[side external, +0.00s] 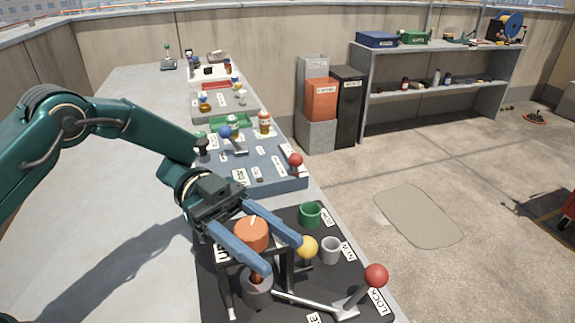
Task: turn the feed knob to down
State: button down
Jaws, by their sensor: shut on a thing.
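An orange knob (252,232) with a pale line on its top stands on a dark bracket on the black panel (212,275). My gripper (280,254) reaches in from the upper left, with one blue finger on each side of the knob. The fingers are shut on the knob and hide parts of its sides and the bracket. I cannot read which way the knob is set, and the labels near it are partly hidden or too small.
Close by on the black panel are a yellow ball (306,247), a green cup (310,214), a grey cup (331,250) and a red-balled lever (375,276). A blue-grey panel (262,182) with more controls lies behind.

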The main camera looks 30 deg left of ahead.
aim_at(241, 223)
jog(key=shift+s+m+g, duration=0.1)
jog(key=shift+m+g, duration=0.2)
jog(key=shift+g, duration=0.1)
jog(key=shift+c, duration=1.5)
grip_release()
jog(key=shift+a, duration=0.1)
jog(key=shift+v, duration=2.55)
jog(key=shift+r, duration=0.15)
